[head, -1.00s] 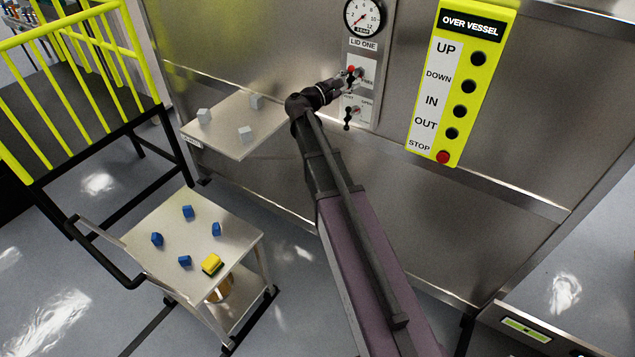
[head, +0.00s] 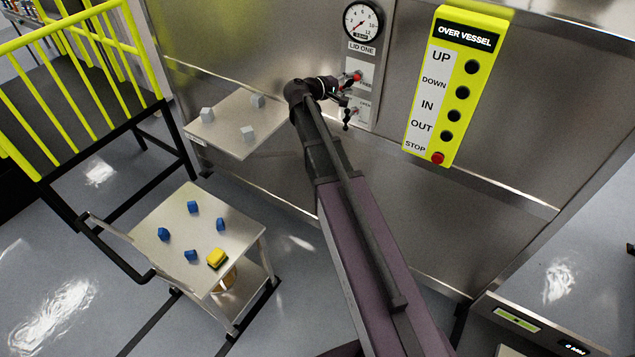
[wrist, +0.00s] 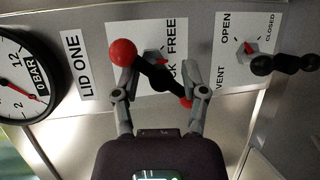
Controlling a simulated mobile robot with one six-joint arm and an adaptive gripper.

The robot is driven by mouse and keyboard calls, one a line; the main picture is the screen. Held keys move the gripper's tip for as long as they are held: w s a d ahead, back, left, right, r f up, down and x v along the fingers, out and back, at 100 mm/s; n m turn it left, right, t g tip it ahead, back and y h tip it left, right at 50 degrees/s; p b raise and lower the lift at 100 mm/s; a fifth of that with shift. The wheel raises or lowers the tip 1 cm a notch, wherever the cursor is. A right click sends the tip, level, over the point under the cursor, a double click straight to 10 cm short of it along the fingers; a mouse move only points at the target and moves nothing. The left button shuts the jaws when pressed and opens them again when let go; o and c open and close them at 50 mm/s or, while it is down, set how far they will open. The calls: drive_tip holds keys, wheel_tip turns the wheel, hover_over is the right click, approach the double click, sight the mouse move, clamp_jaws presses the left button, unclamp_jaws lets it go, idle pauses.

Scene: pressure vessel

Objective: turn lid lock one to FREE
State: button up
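Lid lock one is a black lever (wrist: 155,74) with a red ball at one end and red at the other, on a white plate marked FREE and a partly hidden word ending in CK. In the wrist view it lies slantwise, and I cannot tell for sure which mark it points at. In the head view its red knob (head: 357,76) shows under the gauge, partly behind my gripper (head: 343,88). My gripper (wrist: 160,82) is open in the wrist view, one finger near each end of the lever. I cannot tell whether either finger touches it.
The black vent handle (wrist: 285,64), by an OPEN/CLOSED plate, is close to my right finger in the wrist view. The LID ONE gauge (head: 362,22) sits above the lock. A yellow control box (head: 455,90) is to the right. A shelf with grey cubes (head: 225,145) is left.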

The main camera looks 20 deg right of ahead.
drive_tip(key=p+v, duration=0.2)
drive_tip(key=v, duration=1.2)
drive_tip(key=s+a+f+m+g+y+b, duration=0.1)
drive_tip(key=s+f+y+b, duration=0.4)
drive_tip(key=f, duration=0.7)
drive_tip(key=s+a+f+m+g+y+b, duration=0.1)
drive_tip(key=s+f+y+b, duration=0.3)
drive_tip(key=s+f, duration=0.5)
drive_tip(key=shift+s+a+f+m+g+y+b, duration=0.4)
drive_tip(key=shift+a+f+g+b, duration=0.3)
drive_tip(key=shift+f, duration=0.95)
drive_tip(key=shift+w+d+r, duration=0.1)
drive_tip(key=shift+d, duration=0.1)
drive_tip(key=w+d+r+n+t+h+p, duration=0.2)
drive_tip(key=w+r+n+h, duration=0.3)
drive_tip(key=r, duration=0.5)
drive_tip(key=w+d+r+n+t+h+p, duration=0.2)
drive_tip(key=w+r+n+t+h, duration=0.2)
drive_tip(key=r, duration=0.7)
drive_tip(key=w+n+h, duration=0.2)
drive_tip(key=w+n, duration=0.1)
drive_tip(key=n, duration=0.1)
drive_tip(key=shift+w+r+p, duration=0.15)
drive_tip(key=shift+w+p, duration=0.2)
drive_tip(key=shift+w, duration=0.05)
drive_tip(key=shift+d, duration=0.15)
